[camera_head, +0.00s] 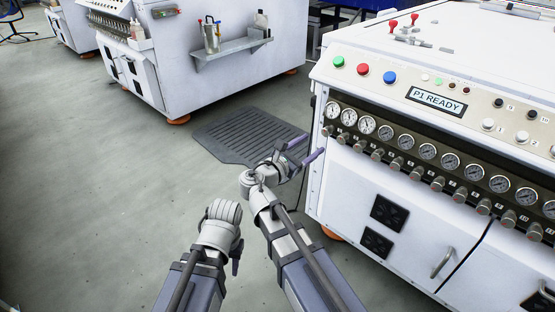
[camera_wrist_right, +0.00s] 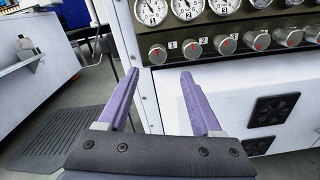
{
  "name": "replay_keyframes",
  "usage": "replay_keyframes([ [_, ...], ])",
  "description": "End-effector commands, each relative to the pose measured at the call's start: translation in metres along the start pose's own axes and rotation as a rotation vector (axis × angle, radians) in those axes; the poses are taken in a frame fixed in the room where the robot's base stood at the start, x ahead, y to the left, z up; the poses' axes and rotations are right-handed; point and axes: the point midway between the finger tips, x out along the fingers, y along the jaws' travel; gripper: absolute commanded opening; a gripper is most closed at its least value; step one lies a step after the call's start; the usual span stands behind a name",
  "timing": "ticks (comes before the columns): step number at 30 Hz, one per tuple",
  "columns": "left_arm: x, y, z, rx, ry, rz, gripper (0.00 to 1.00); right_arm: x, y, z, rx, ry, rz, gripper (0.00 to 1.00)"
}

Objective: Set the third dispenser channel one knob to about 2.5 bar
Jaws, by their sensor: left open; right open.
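A row of silver knobs with red marks and printed numbers runs below a row of round gauges on the white machine. The knob by label 1 (camera_wrist_right: 158,54) is leftmost in the right wrist view; in the head view it is at the panel's left end (camera_head: 328,130). Its gauge (camera_wrist_right: 150,11) is above it, its reading too small to tell. I cannot tell which knobs belong to the third dispenser. My right gripper (camera_wrist_right: 160,74) is open and empty, its purple fingers pointing toward the panel just below knob 1, apart from it. My left gripper (camera_head: 237,262) is low at left, mostly hidden by its wrist.
Green, red and blue buttons (camera_head: 363,69) and a "P1 READY" display (camera_head: 436,101) are on top of the machine. Its front has black vents (camera_head: 387,212) and a door handle (camera_head: 442,262). A dark mat (camera_head: 248,135) lies behind my arms. Floor at left is clear.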

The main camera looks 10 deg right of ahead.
Motion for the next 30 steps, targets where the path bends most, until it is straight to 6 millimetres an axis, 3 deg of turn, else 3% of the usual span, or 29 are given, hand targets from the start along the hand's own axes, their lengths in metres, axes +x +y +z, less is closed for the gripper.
replay_keyframes([
  [8,0.0,0.0,0.0,0.0,0.0,0.0,0.41,0.007,-0.023,-0.018,0.137,0.088,-0.073,0.66],
  [17,-0.001,0.0,0.0,0.0,0.0,0.0,0.41,0.011,-0.061,-0.053,0.393,0.24,-0.227,0.66],
  [30,-0.011,-0.001,0.0,0.0,0.0,0.0,0.41,-0.012,-0.116,-0.107,0.867,0.465,-0.605,0.66],
])
